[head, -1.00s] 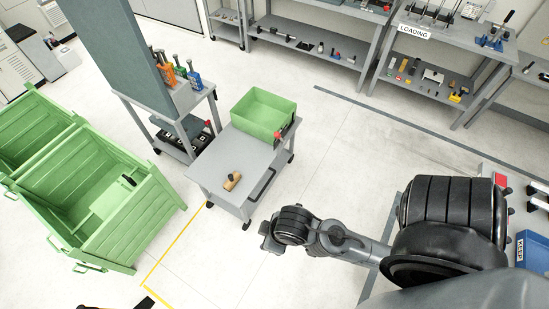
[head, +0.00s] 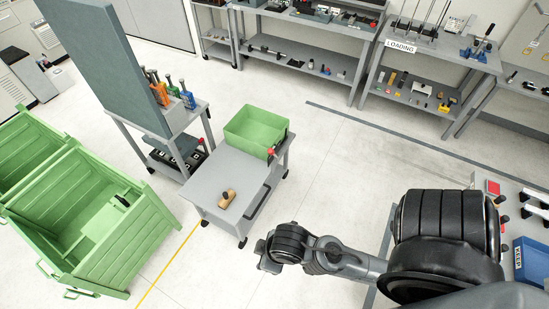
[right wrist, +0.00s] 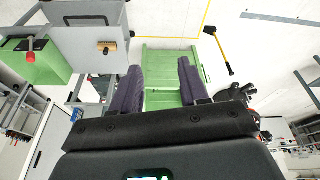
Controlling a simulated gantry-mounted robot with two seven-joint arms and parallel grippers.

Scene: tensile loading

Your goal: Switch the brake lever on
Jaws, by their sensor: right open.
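A red-knobbed lever (head: 273,151) is at the back right edge of the grey cart (head: 212,187), beside the green bin (head: 256,130). I take it to be the brake lever. Its red knob also shows at the left of the right wrist view (right wrist: 30,48). I cannot tell whether the lever is on or off. In the right wrist view my right gripper (right wrist: 158,72) is open and empty, with its two dark fingers apart. In the head view the right arm's wrist is in front of the cart and apart from it; its fingers are hidden. My left gripper is not in view.
A wooden-handled brush (head: 227,198) lies on the cart top. Large green crates (head: 130,235) stand at the left. A tool stand (head: 170,120) is behind the cart, and loaded shelves (head: 300,35) line the back. The floor right of the cart is clear.

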